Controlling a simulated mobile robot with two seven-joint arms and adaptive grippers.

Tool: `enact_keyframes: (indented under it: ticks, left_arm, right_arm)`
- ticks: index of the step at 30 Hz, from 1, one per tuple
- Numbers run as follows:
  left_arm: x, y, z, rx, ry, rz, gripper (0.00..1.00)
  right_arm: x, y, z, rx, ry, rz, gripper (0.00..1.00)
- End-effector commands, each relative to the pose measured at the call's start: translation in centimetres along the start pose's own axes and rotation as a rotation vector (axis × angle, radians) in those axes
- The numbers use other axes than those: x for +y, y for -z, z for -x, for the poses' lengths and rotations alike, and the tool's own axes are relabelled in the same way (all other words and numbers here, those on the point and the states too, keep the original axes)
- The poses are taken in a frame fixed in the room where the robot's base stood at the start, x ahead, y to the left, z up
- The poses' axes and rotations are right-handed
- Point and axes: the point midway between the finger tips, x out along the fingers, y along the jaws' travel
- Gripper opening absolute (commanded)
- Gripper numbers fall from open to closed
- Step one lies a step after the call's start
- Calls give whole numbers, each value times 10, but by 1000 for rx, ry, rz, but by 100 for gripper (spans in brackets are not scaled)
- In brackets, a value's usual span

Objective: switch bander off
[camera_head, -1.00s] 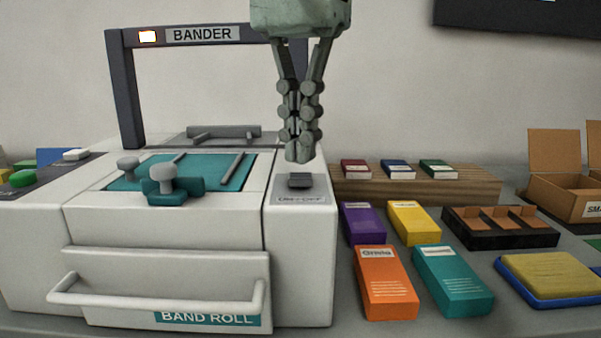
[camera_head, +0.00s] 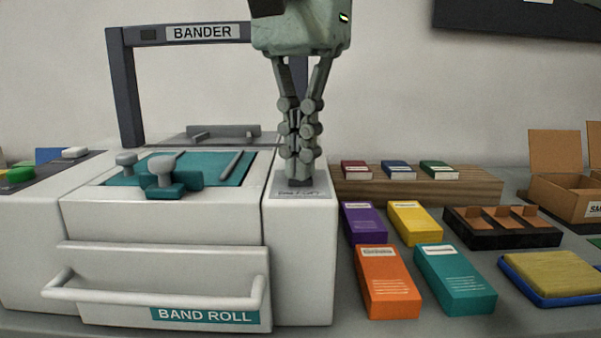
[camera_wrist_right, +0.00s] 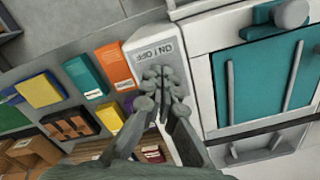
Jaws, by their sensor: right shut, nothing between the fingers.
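The bander (camera_head: 165,217) is a white machine with a dark arch, a teal top plate and a "BAND ROLL" drawer. The lamp (camera_head: 148,35) on its arch is dark. The on/off switch (camera_head: 298,183) is a small dark rocker on the right-hand top of the machine. My right gripper (camera_head: 299,178) is shut and empty, pointing straight down with its tips at the switch and covering most of it. In the right wrist view, the fingertips (camera_wrist_right: 158,72) are at the "ON / OFF" label (camera_wrist_right: 154,53), and the switch itself is hidden. My left gripper is not in view.
Orange (camera_head: 387,283), teal (camera_head: 455,280), purple (camera_head: 364,222) and yellow (camera_head: 415,223) boxes lie right of the bander. A wooden block (camera_head: 470,188) bears three small boxes behind them. A black tray (camera_head: 503,238) and a yellow-topped pad (camera_head: 550,275) are further right.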

Motion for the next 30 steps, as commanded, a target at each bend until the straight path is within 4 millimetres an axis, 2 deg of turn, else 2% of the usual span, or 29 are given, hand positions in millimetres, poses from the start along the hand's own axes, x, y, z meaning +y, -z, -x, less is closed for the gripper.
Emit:
enact_keyframes:
  ticks: [1, 14, 30]
  left_arm:
    - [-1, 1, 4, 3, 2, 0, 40]
    - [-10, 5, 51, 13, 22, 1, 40]
    - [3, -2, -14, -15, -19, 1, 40]
  right_arm:
    - [1, -1, -5, -4, -11, 3, 0]
    - [1, -2, -7, -7, -19, 5, 0]
    - [0, -1, 28, -5, -11, 3, 0]
